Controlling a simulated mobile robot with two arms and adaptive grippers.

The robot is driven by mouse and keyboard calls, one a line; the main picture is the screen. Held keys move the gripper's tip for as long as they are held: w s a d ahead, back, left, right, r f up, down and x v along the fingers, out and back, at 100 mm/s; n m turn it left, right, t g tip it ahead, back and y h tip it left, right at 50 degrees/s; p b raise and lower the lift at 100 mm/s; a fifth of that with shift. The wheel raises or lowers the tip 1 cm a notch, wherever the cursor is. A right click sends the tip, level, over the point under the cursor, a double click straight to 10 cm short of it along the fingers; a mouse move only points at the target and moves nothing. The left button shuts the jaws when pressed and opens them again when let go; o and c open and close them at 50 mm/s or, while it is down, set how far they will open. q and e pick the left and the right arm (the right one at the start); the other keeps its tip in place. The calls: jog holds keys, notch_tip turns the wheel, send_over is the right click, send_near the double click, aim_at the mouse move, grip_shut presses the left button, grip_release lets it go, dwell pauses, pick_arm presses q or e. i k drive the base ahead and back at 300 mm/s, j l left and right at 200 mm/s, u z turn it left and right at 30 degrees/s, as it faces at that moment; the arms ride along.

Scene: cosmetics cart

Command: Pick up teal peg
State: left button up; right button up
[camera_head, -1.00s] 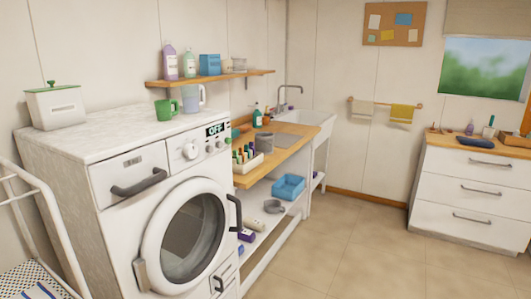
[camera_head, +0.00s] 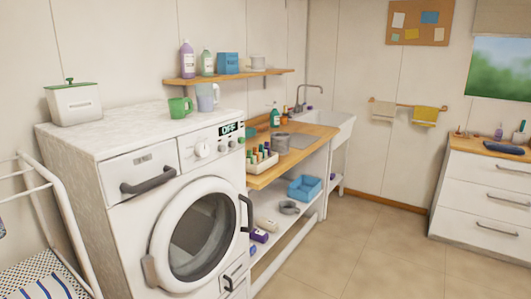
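A pale rack (camera_head: 262,167) stands on the wooden counter (camera_head: 297,158) to the right of the washing machine. It holds several small upright pegs in different colours. They are too small to tell for sure which one is teal. Neither of my grippers is in view.
A grey pot (camera_head: 279,143) and a teal bottle (camera_head: 275,118) stand behind the rack. A blue bin (camera_head: 304,188) is on the lower shelf. The tiled floor (camera_head: 370,245) is clear.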

aim_at(261, 149)
jog(key=u, duration=1.55)
jog(key=z, duration=1.6)
jog(key=i+l+u, duration=0.1)
jog(key=i+l, duration=0.35)
jog(key=i+l+u, duration=0.15)
jog(key=i+l, duration=0.3)
jog(key=i+l+u, duration=0.1)
jog(key=i+l, duration=0.3)
jog(key=l, duration=0.2)
jog(key=i+l+u, duration=0.1)
jog(key=i+l, duration=0.3)
jog(key=l, duration=0.2)
